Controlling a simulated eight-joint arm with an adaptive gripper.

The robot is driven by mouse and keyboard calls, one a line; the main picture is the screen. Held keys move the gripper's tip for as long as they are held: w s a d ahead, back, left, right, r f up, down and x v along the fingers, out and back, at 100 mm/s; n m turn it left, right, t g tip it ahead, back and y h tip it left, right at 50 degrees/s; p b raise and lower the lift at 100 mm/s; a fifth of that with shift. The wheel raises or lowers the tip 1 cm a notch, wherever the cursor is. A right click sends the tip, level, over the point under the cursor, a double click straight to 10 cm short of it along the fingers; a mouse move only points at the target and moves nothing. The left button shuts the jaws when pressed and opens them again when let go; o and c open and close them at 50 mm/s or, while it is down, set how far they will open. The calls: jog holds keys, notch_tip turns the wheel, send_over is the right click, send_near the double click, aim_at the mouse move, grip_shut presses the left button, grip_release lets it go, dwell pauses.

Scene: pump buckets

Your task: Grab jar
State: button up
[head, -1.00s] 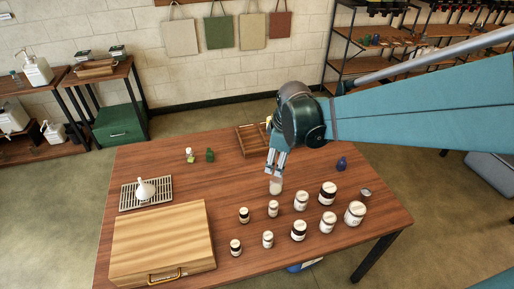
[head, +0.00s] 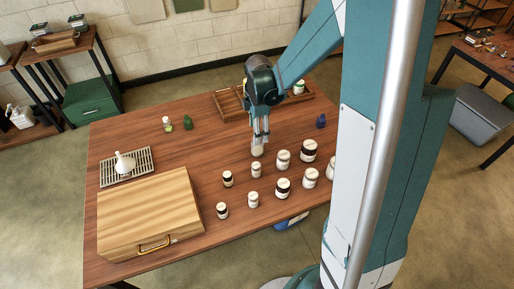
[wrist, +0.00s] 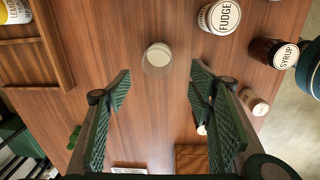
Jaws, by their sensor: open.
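Several jars stand on the wooden table; the task does not single one out. A small pale-capped jar (head: 257,151) stands directly below my gripper (head: 260,139). In the wrist view its round pale lid (wrist: 158,56) shows beyond the fingertips, roughly centred between them. My gripper is open, its two green padded fingers apart with nothing between them, and it points down. The gap between fingertips and lid is hard to judge. To the right stand a white jar labelled FUDGE (wrist: 222,17) and a dark jar labelled SYRUP (wrist: 272,53).
A wooden tray (head: 228,105) holding a white jar (head: 299,87) lies behind the gripper. Small green bottles (head: 188,122) and a blue bottle (head: 321,121) stand nearby. A wooden case (head: 150,215) and a rack with a white funnel (head: 124,164) are on the left.

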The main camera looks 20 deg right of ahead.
aim_at(257, 147)
jog(key=shift+n+g, duration=0.3)
jog(key=shift+n, duration=0.5)
jog(key=f, duration=0.1)
jog(key=w+f, duration=0.1)
jog(key=f, duration=0.2)
jog(key=shift+w+d+f, duration=0.15)
jog(key=shift+d+f, duration=0.1)
jog(key=shift+d, duration=0.1)
jog(key=shift+f+b, duration=0.3)
jog(key=shift+f, duration=1)
jog(key=shift+f+b, duration=0.35)
jog(key=shift+f, duration=2.25)
jog(key=c, duration=1.1)
